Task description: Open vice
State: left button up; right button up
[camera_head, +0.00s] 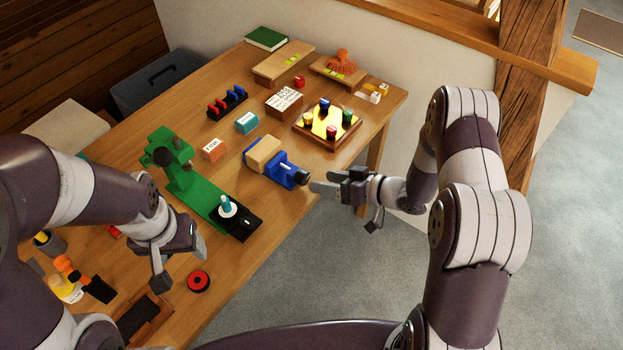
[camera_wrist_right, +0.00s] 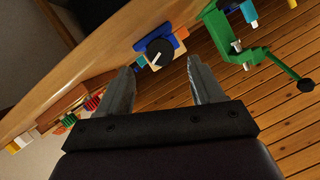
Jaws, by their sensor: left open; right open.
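The vice (camera_head: 284,170) is blue with a tan wood block (camera_head: 263,153) at its far end, and it lies near the right edge of the table. A black round knob (camera_head: 303,178) sits on its near end. In the right wrist view the knob (camera_wrist_right: 155,51) faces me, with a pale pointer mark. My right gripper (camera_head: 325,181) is open and empty, just off the table edge. Its fingers point at the knob without touching it. My left gripper (camera_head: 178,264) is open and empty above the near left part of the table.
A green press (camera_head: 197,190) stands left of the vice. A tray with coloured pegs (camera_head: 313,138) is behind the vice. Small orange (camera_head: 214,148) and teal (camera_head: 247,122) boxes lie nearby. A red ring (camera_head: 199,281) lies near the front. Open floor is right of the table.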

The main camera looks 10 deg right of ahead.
aim_at(306, 180)
jog(key=x, duration=0.5)
jog(key=shift+a, duration=0.2)
jog(key=c, duration=1.1)
jog(key=shift+o, duration=0.2)
jog(key=shift+n+t+h, duration=0.3)
jog(key=shift+n+h, duration=0.1)
jog(key=shift+n, duration=0.4)
jog(key=shift+a+n+t+h+b, duration=0.15)
jog(key=shift+n+t+h+b, duration=0.15)
jog(key=shift+n+h+b, duration=0.45)
jog(key=shift+s+f+n+t+h+b, duration=0.15)
jog(key=shift+n+t+b, duration=0.25)
jog(key=shift+n, duration=0.25)
jog(key=shift+n+t+h+b, duration=0.1)
jog(key=shift+n+t+b, duration=0.25)
jog(key=shift+n, duration=0.25)
jog(key=shift+a+n+t+h+b, duration=0.1)
jog(key=shift+n+t+h+b, duration=0.2)
jog(key=shift+n+t+b, duration=0.5)
jog(key=shift+n+g, duration=0.25)
jog(key=shift+n, duration=0.05)
